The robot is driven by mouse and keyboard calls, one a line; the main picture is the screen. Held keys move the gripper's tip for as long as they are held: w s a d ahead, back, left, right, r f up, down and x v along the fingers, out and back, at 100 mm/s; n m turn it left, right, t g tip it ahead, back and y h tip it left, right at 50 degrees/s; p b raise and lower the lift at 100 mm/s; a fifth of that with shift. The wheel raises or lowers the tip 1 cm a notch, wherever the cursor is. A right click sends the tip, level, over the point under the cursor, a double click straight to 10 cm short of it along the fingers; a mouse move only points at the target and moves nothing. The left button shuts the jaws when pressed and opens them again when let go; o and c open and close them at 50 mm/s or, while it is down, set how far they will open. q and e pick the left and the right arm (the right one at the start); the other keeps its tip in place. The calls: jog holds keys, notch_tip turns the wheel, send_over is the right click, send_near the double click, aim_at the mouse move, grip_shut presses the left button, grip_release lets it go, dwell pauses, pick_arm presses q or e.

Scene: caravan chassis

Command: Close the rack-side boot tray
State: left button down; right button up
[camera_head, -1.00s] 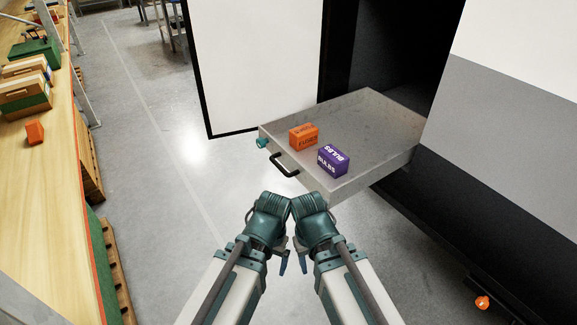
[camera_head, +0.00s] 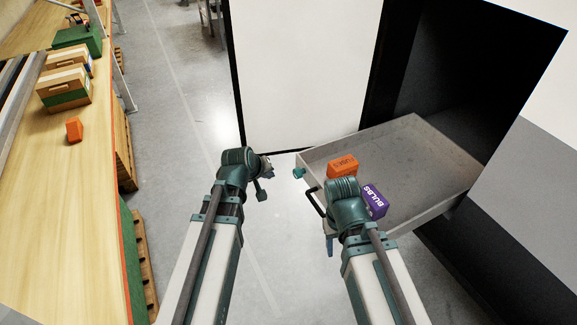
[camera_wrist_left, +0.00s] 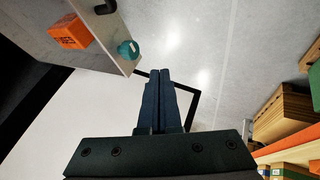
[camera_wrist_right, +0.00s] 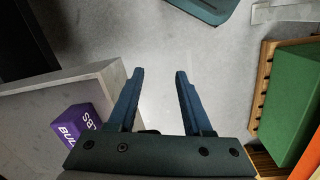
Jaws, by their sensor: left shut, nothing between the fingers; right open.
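The boot tray (camera_head: 440,160) is pulled out of the dark opening in the caravan. An orange box (camera_head: 343,164) and a purple box (camera_head: 375,201) marked BULBS lie in it. Its front has a black bar handle (camera_head: 312,201) and a teal knob (camera_head: 298,172). My left gripper (camera_head: 262,192) is shut and empty, left of the knob and apart from it; the knob (camera_wrist_left: 128,50) shows left of its fingers in the left wrist view. My right gripper (camera_head: 330,244) is open and empty near the tray's front, beside the handle; its arm hides part of the tray front and boxes.
A white door panel (camera_head: 300,75) with a black edge stands behind the tray's left corner. A long wooden bench (camera_head: 60,190) with crates and a small orange block (camera_head: 74,130) runs along the left. Grey floor (camera_head: 170,120) lies clear between bench and tray.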

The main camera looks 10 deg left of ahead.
pick_arm(q)
jog(key=w+d+f+b, duration=0.5)
jog(key=w+f+b, duration=0.3)
dwell(0.4)
jog(key=shift+w, duration=0.1)
